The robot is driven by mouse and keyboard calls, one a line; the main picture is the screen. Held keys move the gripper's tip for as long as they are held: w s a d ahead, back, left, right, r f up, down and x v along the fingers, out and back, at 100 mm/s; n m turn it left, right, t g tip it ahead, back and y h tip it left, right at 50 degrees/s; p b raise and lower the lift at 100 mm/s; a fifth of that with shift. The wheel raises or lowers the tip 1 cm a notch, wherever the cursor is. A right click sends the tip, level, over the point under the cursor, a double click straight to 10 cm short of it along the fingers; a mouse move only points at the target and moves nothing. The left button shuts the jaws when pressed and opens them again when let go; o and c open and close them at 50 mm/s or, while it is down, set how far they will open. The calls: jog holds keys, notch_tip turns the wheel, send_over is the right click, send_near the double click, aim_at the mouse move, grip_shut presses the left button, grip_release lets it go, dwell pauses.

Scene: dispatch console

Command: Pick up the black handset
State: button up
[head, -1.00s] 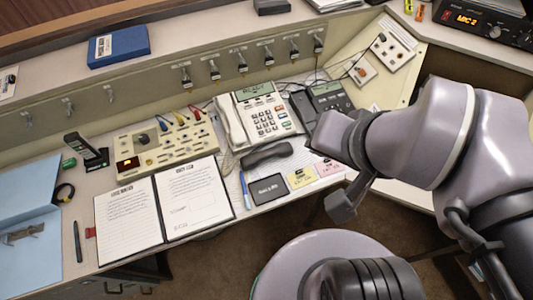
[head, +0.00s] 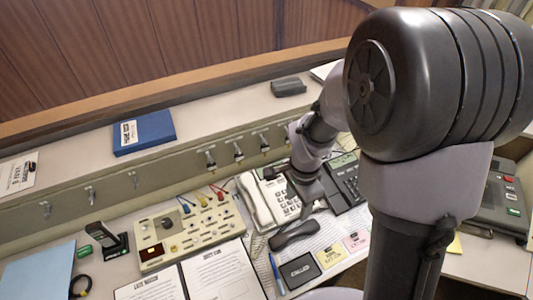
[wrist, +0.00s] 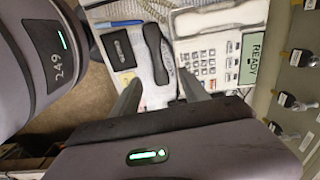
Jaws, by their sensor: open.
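The black handset (head: 294,235) lies on papers on the desk, in front of the white desk phone (head: 285,200) and apart from it. In the wrist view the handset (wrist: 156,52) runs lengthwise away from the camera, between the black pad and the white phone (wrist: 222,40). A visible gap remains between fingers and handset.
A black pad (head: 299,270), blue pen (head: 277,274) and sticky notes (head: 330,256) lie in front of the handset. A dark phone (head: 345,185) stands right of the white one. A switch panel (head: 190,230) and open binder (head: 222,273) are left.

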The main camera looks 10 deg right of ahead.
jog(key=b, duration=0.5)
send_near(295, 232)
jog(key=f, duration=0.5)
jog(key=shift+w+a+f, duration=0.1)
jog(key=shift+w, duration=0.15)
jog(key=f+b, duration=0.1)
jog(key=f, duration=0.1)
jog(key=f+b, duration=0.2)
jog(key=f, duration=0.1)
jog(key=shift+s+d+f, duration=0.1)
jog(key=shift+d+f, duration=0.1)
jog(key=shift+f, duration=0.1)
jog(key=shift+r, duration=0.15)
grip_shut()
